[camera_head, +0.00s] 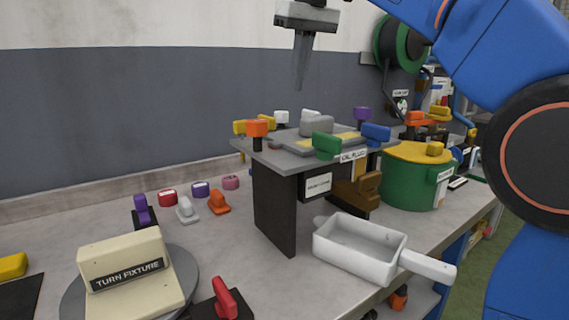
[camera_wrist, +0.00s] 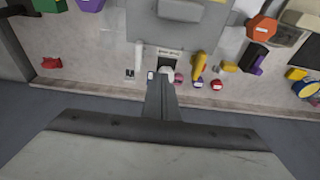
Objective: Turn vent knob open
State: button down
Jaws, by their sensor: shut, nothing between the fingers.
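My gripper (camera_head: 299,86) hangs high above the grey raised stand (camera_head: 277,157), fingers pointing down and shut with nothing between them. In the wrist view the closed fingers (camera_wrist: 165,74) point toward the bench. Several coloured knobs stand on or around the stand: a green knob (camera_head: 326,145), a blue knob (camera_head: 376,133), an orange knob (camera_head: 257,128) and a purple knob (camera_head: 362,115). I cannot tell which one is the vent knob, as no readable label names it. My gripper touches none of them.
A cream block marked TURN FIXTURE (camera_head: 128,270) sits on a round turntable (camera_head: 188,270) at front left. A red handle (camera_head: 225,297) is beside it. A white scoop (camera_head: 360,247) lies before the stand. A green pot (camera_head: 408,185) stands right. The wall is behind.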

aim_at(281, 120)
jog(key=shift+s+a+f, duration=0.2)
jog(key=shift+a+f, duration=0.25)
jog(key=shift+f, duration=0.55)
jog(key=shift+s+a+f, duration=0.25)
jog(key=shift+a+f, duration=0.25)
jog(key=shift+f, duration=0.5)
jog(key=shift+s+a+f, duration=0.2)
jog(key=shift+a+f, duration=0.25)
jog(key=shift+f, duration=0.55)
jog(key=shift+w, duration=0.15)
jog(key=shift+w+d, duration=0.3)
jog(key=shift+d, duration=0.35)
jog(key=shift+w+d, duration=0.4)
jog(key=shift+w, duration=0.05)
